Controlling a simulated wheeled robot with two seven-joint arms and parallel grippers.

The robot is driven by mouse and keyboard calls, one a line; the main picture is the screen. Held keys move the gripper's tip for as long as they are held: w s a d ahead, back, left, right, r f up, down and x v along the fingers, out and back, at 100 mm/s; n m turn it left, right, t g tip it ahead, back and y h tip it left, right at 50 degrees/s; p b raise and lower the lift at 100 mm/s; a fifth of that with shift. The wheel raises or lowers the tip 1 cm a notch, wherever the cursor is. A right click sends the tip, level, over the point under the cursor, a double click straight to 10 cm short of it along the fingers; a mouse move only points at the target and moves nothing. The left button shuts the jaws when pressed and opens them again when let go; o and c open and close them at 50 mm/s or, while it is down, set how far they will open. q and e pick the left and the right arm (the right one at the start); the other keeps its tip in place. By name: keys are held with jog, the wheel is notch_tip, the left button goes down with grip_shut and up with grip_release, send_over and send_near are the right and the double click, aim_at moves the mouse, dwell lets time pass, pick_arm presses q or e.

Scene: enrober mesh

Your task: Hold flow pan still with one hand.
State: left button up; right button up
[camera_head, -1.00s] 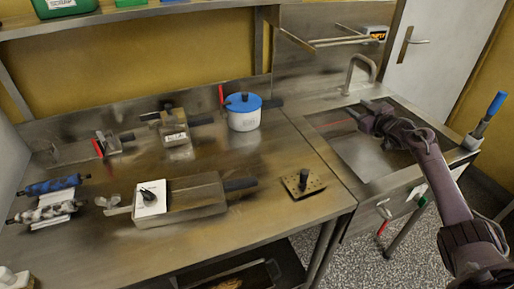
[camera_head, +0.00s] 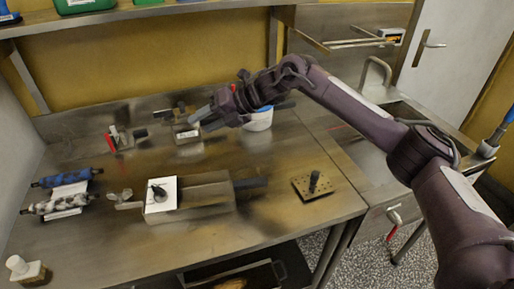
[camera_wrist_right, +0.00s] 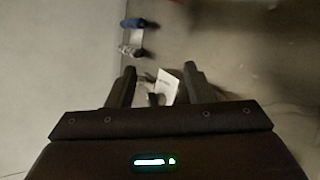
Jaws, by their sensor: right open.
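A long rectangular metal pan (camera_head: 207,192) with a dark handle on its right lies on the steel table; I take it for the flow pan, though no label confirms it. A white card (camera_head: 161,194) with a small black knob sits over its left part. My right gripper (camera_head: 205,117) is open and empty, in the air above the table, behind the pan in the head view and apart from it. In the right wrist view the card (camera_wrist_right: 167,87) shows between the open fingers (camera_wrist_right: 160,75), farther below; the pan is mostly hidden there. My left gripper is not in view.
A blue and a grey roller (camera_head: 62,192) lie at the left. A labelled metal tool (camera_head: 187,134) and a white pot (camera_head: 259,120), partly behind my arm, stand at the back. A perforated plate (camera_head: 316,185) lies at the right.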

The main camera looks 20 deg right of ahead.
jog(key=s+a+f+n+g+h, duration=0.1)
jog(key=s+a+n+g+h, duration=0.1)
jog(key=s+a+n, duration=0.3)
jog(key=n+g+h, duration=0.2)
jog(key=n+h, duration=0.7)
jog(key=n, duration=0.2)
send_near(257, 180)
notch_tip(257, 180, down, 11)
jog(key=shift+w+f, duration=0.1)
jog(key=shift+w, duration=0.05)
grip_shut()
